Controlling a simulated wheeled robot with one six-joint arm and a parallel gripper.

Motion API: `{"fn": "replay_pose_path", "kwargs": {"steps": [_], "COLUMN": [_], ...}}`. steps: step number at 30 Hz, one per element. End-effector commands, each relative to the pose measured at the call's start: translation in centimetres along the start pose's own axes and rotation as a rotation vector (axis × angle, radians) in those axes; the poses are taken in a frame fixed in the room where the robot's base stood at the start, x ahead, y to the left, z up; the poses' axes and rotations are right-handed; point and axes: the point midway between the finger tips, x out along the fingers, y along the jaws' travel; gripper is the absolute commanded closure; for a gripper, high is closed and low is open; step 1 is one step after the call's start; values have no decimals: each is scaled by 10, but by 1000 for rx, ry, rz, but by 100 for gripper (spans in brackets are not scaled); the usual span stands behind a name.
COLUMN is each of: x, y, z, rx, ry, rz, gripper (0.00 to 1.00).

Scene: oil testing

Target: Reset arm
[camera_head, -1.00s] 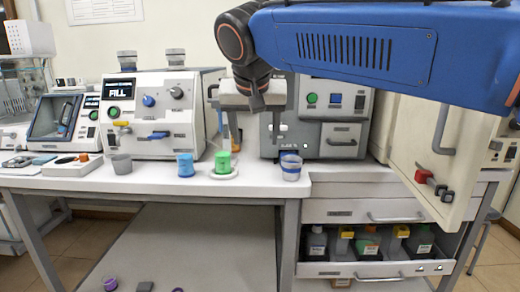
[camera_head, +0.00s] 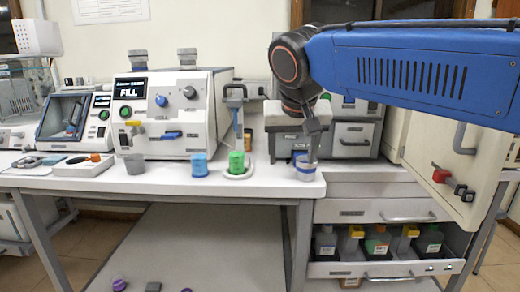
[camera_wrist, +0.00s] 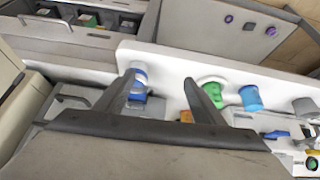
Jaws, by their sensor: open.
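My gripper (camera_wrist: 160,78) is open, with dark fingers apart in the wrist view. In the head view my gripper (camera_head: 312,150) hangs low over the bench, partly in front of a clear cup with a blue band (camera_head: 305,172). In the wrist view that cup (camera_wrist: 138,82) shows beside the left finger, which covers part of it. I cannot tell whether they touch. Nothing is clearly held.
A blue cup (camera_head: 199,166) and a green cup (camera_head: 237,163) on a white ring stand left on the bench (camera_head: 150,182). The FILL machine (camera_head: 165,115) is behind. An open drawer (camera_head: 350,268) holds several bottles; a cabinet door (camera_head: 455,160) hangs open at right.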

Motion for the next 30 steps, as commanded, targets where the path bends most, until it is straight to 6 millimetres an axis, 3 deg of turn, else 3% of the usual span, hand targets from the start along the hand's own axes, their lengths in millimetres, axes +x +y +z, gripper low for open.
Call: {"fn": "replay_pose_path", "kwargs": {"steps": [5,9,15,24,30], "x": [17,35,60,100,118], "y": [54,99,151,199,209], "z": [36,78,145,252,295], "rx": [-5,-13,-16,-9,-3], "ry": [-30,-57,-84,-105,-105], "rz": [3,2,-7,-21,-28], "gripper": [37,37,37,37,37]}}
